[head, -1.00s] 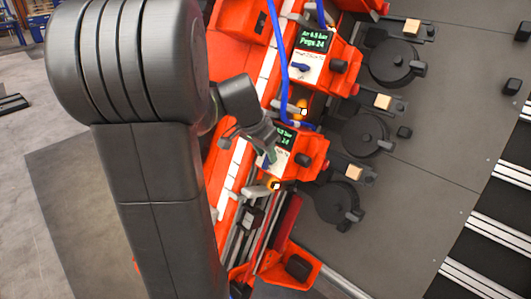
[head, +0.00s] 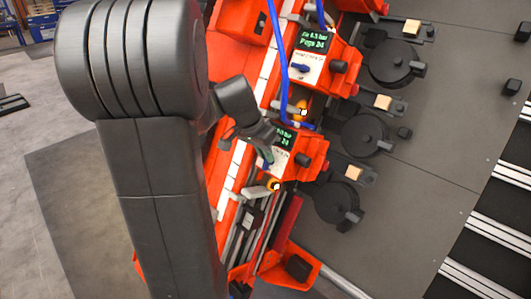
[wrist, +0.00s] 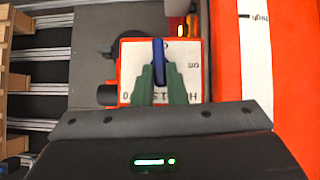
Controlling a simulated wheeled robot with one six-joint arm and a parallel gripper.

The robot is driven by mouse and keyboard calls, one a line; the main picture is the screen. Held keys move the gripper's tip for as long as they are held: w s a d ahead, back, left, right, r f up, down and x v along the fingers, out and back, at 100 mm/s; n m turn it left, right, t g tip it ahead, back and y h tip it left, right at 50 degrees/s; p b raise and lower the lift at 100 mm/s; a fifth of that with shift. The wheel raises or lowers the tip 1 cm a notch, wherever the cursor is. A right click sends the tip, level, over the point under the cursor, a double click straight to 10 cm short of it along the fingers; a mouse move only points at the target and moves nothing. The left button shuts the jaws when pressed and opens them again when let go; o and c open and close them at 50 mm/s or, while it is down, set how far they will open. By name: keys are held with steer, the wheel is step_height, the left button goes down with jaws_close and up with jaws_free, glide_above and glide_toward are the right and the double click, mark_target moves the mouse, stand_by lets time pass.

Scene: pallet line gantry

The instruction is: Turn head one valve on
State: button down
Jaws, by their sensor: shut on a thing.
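The blue valve lever (wrist: 158,62) stands on a white label plate (wrist: 187,52) set in a red-orange head unit. The plate reads "on" at its right side, upside down. My gripper (wrist: 160,88) has green fingers shut on the lever, which points straight up in the wrist view. In the head view my gripper (head: 266,153) is at the lower head unit (head: 312,150) and partly covers its plate and green-lit screen. The lever there is mostly hidden by the fingers.
A blue hose (head: 283,70) runs down close to my gripper. Black round fixtures (head: 365,134) with pale blocks line the grey panel at right.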

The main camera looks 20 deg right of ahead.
steer(key=shift+w+a+f+n+g+h+b, duration=0.35)
steer(key=shift+n+g+h, duration=0.85)
steer(key=shift+n, duration=0.85)
steer(key=shift+w+a+f+n+g+h+b, duration=0.35)
steer(key=shift+n+g+h, duration=0.45)
steer(key=shift+n+h, duration=1.05)
steer(key=shift+w+a+f+n+g+h+b, duration=0.3)
steer(key=shift+n+g+h, duration=0.75)
steer(key=shift+n, duration=1.25)
steer(key=shift+s+f, duration=0.1)
steer(key=c, duration=1.5)
jaws_free()
steer(key=shift+o, duration=0.2)
steer(key=v, duration=1.3)
steer(key=shift+a, duration=0.5)
